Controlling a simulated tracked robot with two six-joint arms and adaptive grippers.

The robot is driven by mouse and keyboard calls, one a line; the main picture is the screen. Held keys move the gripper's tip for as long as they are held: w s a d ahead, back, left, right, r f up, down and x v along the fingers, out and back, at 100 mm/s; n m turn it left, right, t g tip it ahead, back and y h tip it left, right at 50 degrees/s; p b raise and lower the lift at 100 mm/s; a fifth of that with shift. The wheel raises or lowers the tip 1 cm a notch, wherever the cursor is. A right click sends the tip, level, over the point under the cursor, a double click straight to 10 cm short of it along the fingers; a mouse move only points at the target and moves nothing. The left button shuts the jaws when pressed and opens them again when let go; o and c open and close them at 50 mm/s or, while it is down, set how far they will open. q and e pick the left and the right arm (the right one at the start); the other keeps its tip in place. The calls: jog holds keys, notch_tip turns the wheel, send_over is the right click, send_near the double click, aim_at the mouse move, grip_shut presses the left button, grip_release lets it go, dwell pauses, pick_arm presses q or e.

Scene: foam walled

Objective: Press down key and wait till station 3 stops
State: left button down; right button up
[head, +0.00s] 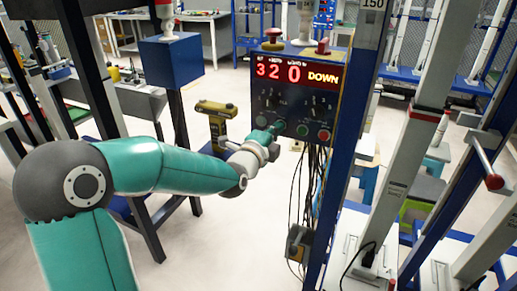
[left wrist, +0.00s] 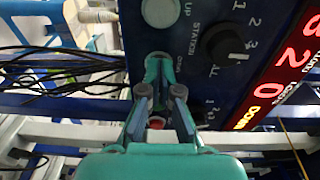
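The blue control box (head: 290,110) stands at the centre of the head view. Its lit red display (head: 290,72) reads "3 2 0 DOWN". A row of buttons runs along its lower edge, with a green button (head: 302,131) and a red button (head: 323,135) at the right. My left gripper (head: 279,127) is at this row, fingers shut and nothing held. In the left wrist view the joined fingertips (left wrist: 158,62) cover a silver-ringed button beside the word "DOWN"; contact seems likely but its depth is unclear. The "UP" button (left wrist: 159,12) is uncovered. My right gripper is not in view.
A selector knob (left wrist: 222,43) with numbers sits beside the buttons. A blue post (head: 347,130) stands close right of the box. Black cables (head: 305,190) hang below it. A yellow-brown drill-like tool (head: 217,118) is behind my left arm.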

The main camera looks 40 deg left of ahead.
pick_arm(q)
jog(key=b+v, duration=0.1)
jog(key=v, duration=1.2)
jog(key=shift+s, duration=0.15)
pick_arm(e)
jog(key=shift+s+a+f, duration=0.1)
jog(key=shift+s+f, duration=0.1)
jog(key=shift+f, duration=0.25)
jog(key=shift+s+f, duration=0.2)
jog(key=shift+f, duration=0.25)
